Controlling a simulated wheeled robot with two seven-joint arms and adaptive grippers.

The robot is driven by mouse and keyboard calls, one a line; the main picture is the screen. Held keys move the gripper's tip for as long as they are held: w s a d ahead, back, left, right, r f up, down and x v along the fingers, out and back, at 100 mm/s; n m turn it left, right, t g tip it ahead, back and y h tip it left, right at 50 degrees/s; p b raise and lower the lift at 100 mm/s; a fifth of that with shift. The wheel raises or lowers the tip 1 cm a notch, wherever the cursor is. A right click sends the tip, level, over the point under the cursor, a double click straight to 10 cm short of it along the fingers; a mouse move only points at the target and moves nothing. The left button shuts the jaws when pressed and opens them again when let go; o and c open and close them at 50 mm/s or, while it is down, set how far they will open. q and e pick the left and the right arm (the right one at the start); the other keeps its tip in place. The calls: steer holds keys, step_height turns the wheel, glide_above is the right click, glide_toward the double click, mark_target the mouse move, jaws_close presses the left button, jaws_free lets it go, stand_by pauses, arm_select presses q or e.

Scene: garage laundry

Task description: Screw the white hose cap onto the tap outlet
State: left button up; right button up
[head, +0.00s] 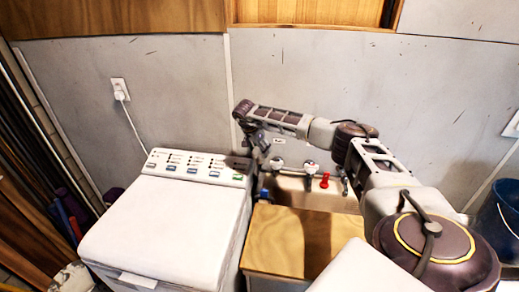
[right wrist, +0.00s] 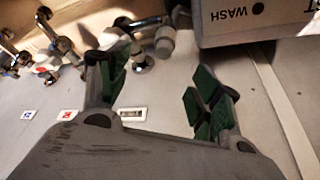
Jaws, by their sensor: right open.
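Metal taps stand out from the wall behind the wooden cabinet. In the right wrist view, one tap (right wrist: 140,24) is close beyond my fingertips, with a round wall flange below it in the picture. A small white cylindrical piece (right wrist: 165,40), which looks like the white hose cap, is beside this tap; I cannot tell whether it is joined to the outlet. My right gripper (right wrist: 160,76) is open and empty, with green-padded fingers wide apart and short of the white piece. In the head view, the right gripper (head: 250,138) is high by the wall, above the washer's back right corner.
A white washer (head: 160,232) with a control panel (head: 198,168) stands left of a wooden cabinet (head: 292,240). Other taps (head: 311,168) and a red fitting (head: 325,180) line the wall. A blue bucket (head: 497,222) is far right. A plugged cord (head: 128,112) hangs left.

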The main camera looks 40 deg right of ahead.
mark_target(260, 156)
steer(key=shift+n+t+y, duration=0.4)
steer(key=shift+n+t, duration=0.5)
steer(key=shift+n, duration=1.5)
steer(key=shift+n+t+y, duration=0.35)
steer(key=shift+n+y, duration=0.05)
steer(key=shift+n, duration=1.05)
steer(key=shift+n+t+y, duration=0.35)
steer(key=shift+n+y, duration=0.05)
steer(key=shift+n, duration=1.05)
steer(key=shift+f+b, duration=1.3)
steer(key=shift+f, duration=0.95)
steer(key=shift+c, duration=0.2)
jaws_close()
